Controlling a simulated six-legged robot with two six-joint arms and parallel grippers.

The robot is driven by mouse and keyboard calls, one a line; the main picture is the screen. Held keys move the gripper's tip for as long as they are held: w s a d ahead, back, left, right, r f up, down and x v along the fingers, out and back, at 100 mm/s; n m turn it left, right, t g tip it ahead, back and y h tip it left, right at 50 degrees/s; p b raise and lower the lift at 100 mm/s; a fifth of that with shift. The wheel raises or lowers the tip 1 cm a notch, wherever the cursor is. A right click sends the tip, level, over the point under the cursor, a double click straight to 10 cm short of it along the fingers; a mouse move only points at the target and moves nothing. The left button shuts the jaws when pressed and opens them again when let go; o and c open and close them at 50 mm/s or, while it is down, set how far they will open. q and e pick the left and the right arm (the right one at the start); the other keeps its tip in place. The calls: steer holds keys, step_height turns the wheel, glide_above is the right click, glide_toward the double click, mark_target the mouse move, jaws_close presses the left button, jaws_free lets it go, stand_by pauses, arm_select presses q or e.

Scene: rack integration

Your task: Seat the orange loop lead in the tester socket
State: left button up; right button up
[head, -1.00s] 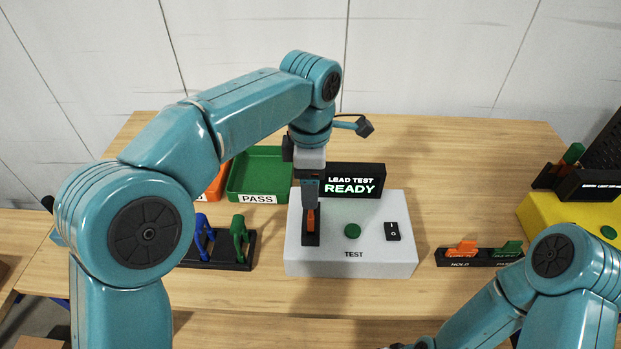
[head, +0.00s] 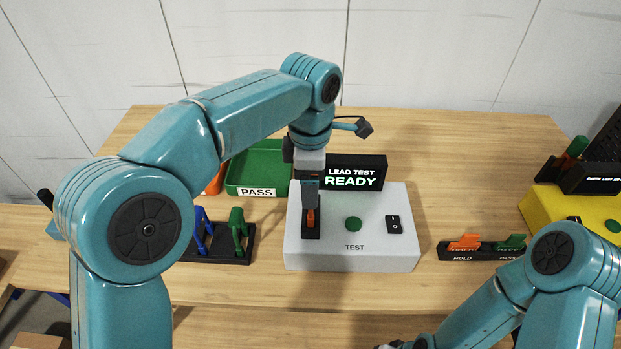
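The white tester (head: 380,256) stands on the table, with a green button (head: 353,224), a black switch (head: 394,225) and a display (head: 355,174) reading LEAD TEST READY. The orange loop lead (head: 311,217) is upright at the black socket (head: 311,235) on the tester's left side. My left gripper (head: 310,203) points straight down over the lead, its fingers at the lead's top. The fingers look closed around it, and they hide its upper part. Whether the lead is fully down in the socket cannot be told. My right gripper (head: 400,346) is barely visible at the bottom edge.
A black rack (head: 225,257) with a blue and a green lead stands left of the tester. Behind are a green PASS tray (head: 258,165) and a partly hidden orange tray (head: 216,184). A HOLD/PASS holder (head: 462,255) and a yellow unit (head: 560,207) are at right.

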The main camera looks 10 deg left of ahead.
arm_select(q)
steer(key=shift+f, duration=0.3)
steer(key=o, duration=1.1)
step_height(320, 180, up, 16)
steer(key=p, duration=0.4)
steer(key=shift+r+p, duration=0.2)
steer(key=shift+p, duration=0.1)
